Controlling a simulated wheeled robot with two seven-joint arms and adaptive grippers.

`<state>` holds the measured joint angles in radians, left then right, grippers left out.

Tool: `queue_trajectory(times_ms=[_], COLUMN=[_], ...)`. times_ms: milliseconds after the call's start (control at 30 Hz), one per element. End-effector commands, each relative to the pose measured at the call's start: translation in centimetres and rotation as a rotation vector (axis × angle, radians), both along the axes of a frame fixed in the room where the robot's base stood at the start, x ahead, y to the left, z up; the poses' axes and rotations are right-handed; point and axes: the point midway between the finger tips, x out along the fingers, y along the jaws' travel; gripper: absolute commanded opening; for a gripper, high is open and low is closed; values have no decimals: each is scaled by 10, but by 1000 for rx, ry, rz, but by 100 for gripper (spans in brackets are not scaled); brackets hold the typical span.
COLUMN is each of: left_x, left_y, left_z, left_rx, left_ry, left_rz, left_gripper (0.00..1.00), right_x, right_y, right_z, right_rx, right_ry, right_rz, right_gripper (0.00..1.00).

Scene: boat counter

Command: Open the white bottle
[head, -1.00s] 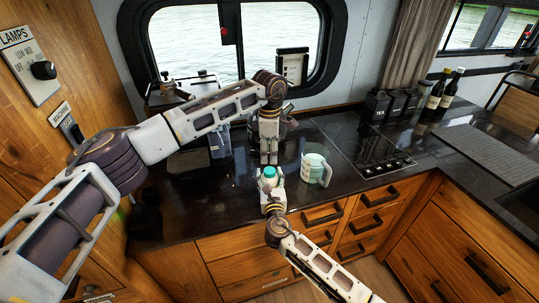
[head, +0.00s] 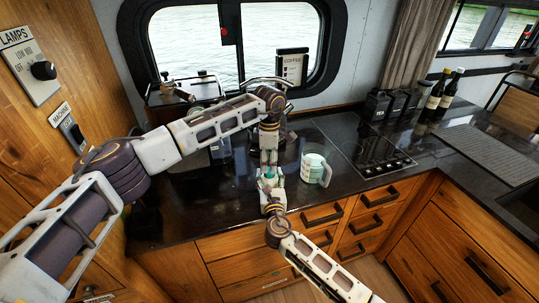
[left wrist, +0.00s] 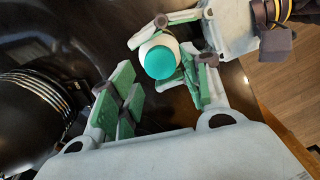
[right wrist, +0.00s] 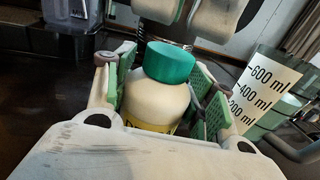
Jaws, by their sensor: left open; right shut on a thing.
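The white bottle (right wrist: 155,102) has a teal cap (right wrist: 170,62) and a strip of yellow label low on its body. It stands upright in my right gripper (head: 272,190), whose padded fingers are shut on its body from both sides. My left gripper (head: 268,170) is open and points down over the bottle top. In the left wrist view the teal cap (left wrist: 159,62) lies between the left fingers, nearer the right-hand one, and I see no clear grip on it. The fingers partly hide the cap in the head view.
A measuring jug (head: 315,169) stands close right of the bottle, with its scale showing in the right wrist view (right wrist: 262,95). A cooktop (head: 360,145) lies farther right. A coffee machine (head: 185,90) stands behind on the left. The counter's front edge is near the right gripper.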

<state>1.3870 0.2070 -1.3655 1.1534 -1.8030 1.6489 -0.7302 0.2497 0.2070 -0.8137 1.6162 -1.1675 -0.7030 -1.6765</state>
Motion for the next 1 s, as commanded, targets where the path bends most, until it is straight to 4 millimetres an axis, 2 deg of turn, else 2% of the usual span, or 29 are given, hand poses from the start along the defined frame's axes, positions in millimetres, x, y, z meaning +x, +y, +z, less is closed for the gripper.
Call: queue_trajectory(times_ms=[100,300,767,1000], left_x=[-1,0,0,0], left_y=[0,0,0,0], left_z=[-15,-31,-38,-38], left_rx=[0,0,0,-1], left_ry=[1,1,-1,-1], left_rz=[0,1,0,0], left_gripper=[47,47,47,16], right_x=[0,0,0,0], right_y=[0,0,0,0], right_z=[0,0,0,0], right_rx=[0,0,0,0], right_ry=[0,0,0,0], right_rz=[0,0,0,0], right_gripper=[0,0,0,0])
